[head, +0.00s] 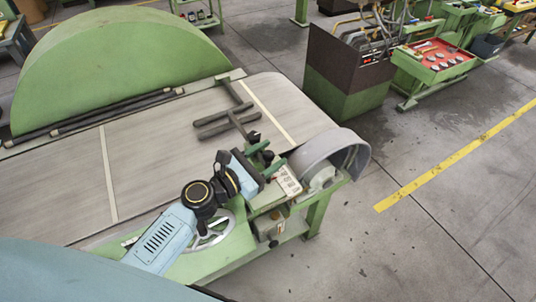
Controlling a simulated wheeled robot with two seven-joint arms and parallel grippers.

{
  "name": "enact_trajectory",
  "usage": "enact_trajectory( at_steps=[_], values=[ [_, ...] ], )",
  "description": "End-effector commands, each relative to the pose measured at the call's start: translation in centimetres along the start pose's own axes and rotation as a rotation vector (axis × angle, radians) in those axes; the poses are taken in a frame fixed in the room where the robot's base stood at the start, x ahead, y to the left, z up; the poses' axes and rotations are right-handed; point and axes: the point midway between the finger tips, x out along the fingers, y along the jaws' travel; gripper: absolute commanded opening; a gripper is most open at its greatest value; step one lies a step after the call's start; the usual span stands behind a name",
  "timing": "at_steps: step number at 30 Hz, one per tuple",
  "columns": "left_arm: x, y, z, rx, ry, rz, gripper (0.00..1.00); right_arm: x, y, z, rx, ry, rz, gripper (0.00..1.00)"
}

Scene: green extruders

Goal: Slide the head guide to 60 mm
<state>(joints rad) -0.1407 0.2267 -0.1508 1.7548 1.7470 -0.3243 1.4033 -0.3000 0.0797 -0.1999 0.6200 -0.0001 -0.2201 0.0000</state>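The head guide (228,124) appears to be the dark grey bars lying on the machine's grey table (160,135), joined to a slanting rod. A black knob (253,136) sits at its near right end. My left gripper (265,157) is just to the lower right of this knob, over the table's near right edge. Its two green fingers look apart, with something dark between or behind them; I cannot tell whether they touch it. No millimetre scale or reading can be made out. My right gripper does not show.
A large green rounded cover (120,65) stands behind the table. A grey curved guard (335,150) and a handwheel (215,232) are close to my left gripper. A brown and green cabinet (345,65) and a red tray (435,60) stand farther back. The floor at right is clear.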

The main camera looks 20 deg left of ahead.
Motion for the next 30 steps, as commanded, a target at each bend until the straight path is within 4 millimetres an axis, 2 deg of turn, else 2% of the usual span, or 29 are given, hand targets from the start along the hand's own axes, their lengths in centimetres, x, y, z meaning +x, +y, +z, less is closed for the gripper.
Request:
enact_trajectory(
  at_steps=[1,11,16,21,28,29,30],
  values=[
    [0.0,0.0,0.0,0.0,0.0,0.0,0.43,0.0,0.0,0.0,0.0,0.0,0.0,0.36],
    [0.0,0.0,0.0,0.0,0.0,0.0,0.0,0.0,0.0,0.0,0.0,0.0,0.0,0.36],
    [-0.1,-0.1,0.0,-0.001,0.0,0.0,0.0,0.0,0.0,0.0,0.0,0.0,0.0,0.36],
    [-0.4,-1.8,0.4,-0.003,0.0,-0.001,0.0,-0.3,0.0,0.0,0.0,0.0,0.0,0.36],
    [-0.4,-1.8,0.4,0.0,-0.001,-0.001,0.0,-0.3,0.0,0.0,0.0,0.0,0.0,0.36],
    [-0.4,-1.8,0.4,0.0,-0.001,0.0,0.3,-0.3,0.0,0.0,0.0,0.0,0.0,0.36],
    [-0.4,-1.8,0.4,0.0,-0.001,0.0,0.35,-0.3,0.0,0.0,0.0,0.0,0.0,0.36]
  ],
)
